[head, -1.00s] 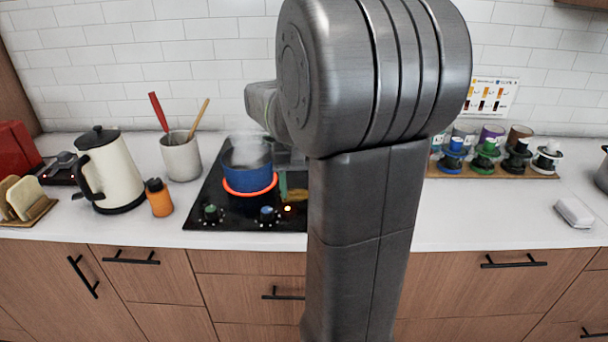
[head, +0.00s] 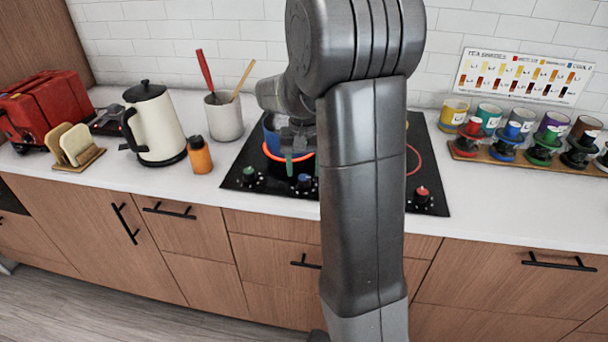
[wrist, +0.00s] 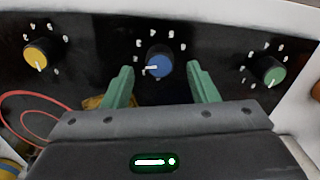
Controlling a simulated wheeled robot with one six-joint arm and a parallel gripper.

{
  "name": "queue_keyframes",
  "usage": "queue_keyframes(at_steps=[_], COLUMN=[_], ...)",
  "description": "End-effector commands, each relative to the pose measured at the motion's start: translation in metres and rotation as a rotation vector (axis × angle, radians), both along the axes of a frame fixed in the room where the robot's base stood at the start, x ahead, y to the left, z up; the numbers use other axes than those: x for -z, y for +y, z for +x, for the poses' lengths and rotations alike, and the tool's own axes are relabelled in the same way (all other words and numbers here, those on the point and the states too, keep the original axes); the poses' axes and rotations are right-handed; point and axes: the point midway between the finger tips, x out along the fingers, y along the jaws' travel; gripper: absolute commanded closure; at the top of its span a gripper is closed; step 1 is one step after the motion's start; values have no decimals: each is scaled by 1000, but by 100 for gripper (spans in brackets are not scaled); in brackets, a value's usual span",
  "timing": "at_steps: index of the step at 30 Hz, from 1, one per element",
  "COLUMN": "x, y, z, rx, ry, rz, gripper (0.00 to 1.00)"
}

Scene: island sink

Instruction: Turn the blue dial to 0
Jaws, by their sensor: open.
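The blue dial (wrist: 158,66) is on the black stove panel in the wrist view, with its white pointer line toward the left. Pale marks surround it, too blurred to read surely. My gripper (wrist: 161,82) is open, with one green finger on each side of the dial and gaps between. I cannot tell how deep the fingers reach beside it. In the head view the blue dial (head: 304,182) shows at the stove's front edge. A green finger of my gripper (head: 289,164) shows just above it; my arm hides the rest.
A yellow dial (wrist: 36,56) and a green dial (wrist: 270,70) flank the blue one. A blue pot (head: 271,137) stands on a glowing ring behind the dials. A red dial (head: 422,194) is farther right. An orange bottle (head: 199,155) and kettle (head: 156,125) stand left of the stove.

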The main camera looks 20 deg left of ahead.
Motion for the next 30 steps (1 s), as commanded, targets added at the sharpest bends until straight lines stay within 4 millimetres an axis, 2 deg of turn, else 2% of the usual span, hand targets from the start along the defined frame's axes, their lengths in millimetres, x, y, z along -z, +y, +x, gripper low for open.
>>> queue_keyframes(at_steps=[1,6,16,17,21,24,30], x=[9,23,27,27,27,27,27], y=[-1,0,0,0,0,0,0], z=[-1,0,0,0,0,0,0], rx=[0,0,0,0,0,0,-12], ry=[3,1,1,0,0,0,0], rz=[-3,0,0,0,0,0,0], gripper=[47,47,47,49,76,91,91])
